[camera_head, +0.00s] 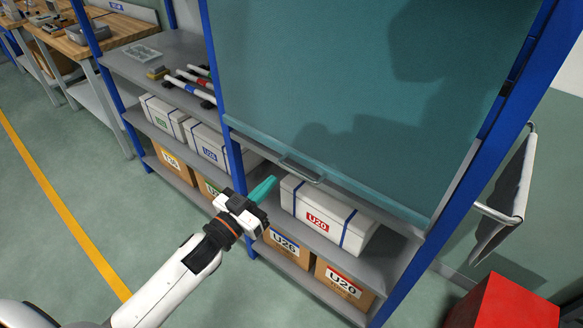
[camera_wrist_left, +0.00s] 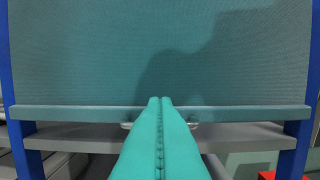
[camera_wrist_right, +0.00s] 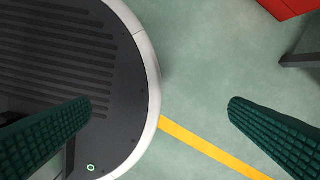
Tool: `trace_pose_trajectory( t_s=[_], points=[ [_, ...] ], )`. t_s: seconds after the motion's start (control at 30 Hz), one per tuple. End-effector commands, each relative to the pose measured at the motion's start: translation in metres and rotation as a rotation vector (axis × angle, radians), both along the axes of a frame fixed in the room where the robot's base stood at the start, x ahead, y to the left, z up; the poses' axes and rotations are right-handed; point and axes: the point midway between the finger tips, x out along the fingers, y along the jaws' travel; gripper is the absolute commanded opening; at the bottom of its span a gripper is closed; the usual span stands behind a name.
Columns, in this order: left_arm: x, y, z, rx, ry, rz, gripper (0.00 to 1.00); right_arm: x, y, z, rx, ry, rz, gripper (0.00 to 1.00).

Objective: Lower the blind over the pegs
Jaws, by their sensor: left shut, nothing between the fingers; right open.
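A teal blind (camera_head: 350,90) hangs between two blue posts in the head view and fills most of the left wrist view (camera_wrist_left: 90,60). Its bottom bar (camera_wrist_left: 60,114) carries a small metal handle (camera_head: 302,170). My right gripper (camera_wrist_right: 160,103) is open and empty over the floor, beside my base. No pegs are visible.
White lidded boxes (camera_head: 325,214) and cardboard boxes (camera_head: 340,284) stand on the lower shelves. Striped tools lie on the grey shelf (camera_head: 165,55) at left. A red box (camera_head: 505,302) stands at lower right. Open green floor (camera_head: 60,220) lies at left.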

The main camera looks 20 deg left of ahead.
Motion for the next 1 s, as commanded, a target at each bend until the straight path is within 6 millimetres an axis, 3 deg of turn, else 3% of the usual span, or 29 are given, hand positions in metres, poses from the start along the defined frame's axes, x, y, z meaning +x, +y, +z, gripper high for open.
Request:
trace_pose_trajectory(
  t_s=[0.2, 0.5, 0.7, 1.0],
  points=[
    [0.035, -0.012, 0.008, -0.001, -0.004, 0.001, 0.00, 0.015, 0.004, 0.011, 0.006, -0.021, -0.001, 1.00],
    [0.090, -0.034, 0.011, -0.002, 0.001, 0.000, 0.00, 0.014, 0.013, 0.023, 0.017, -0.020, -0.006, 1.00],
    [0.081, -0.030, -0.019, -0.003, 0.001, 0.001, 0.00, 0.011, 0.012, 0.023, 0.016, -0.015, -0.005, 1.00],
    [0.080, -0.030, -0.027, -0.001, -0.003, -0.001, 0.00, 0.009, 0.007, 0.023, 0.009, -0.012, -0.002, 1.00]
  ],
)
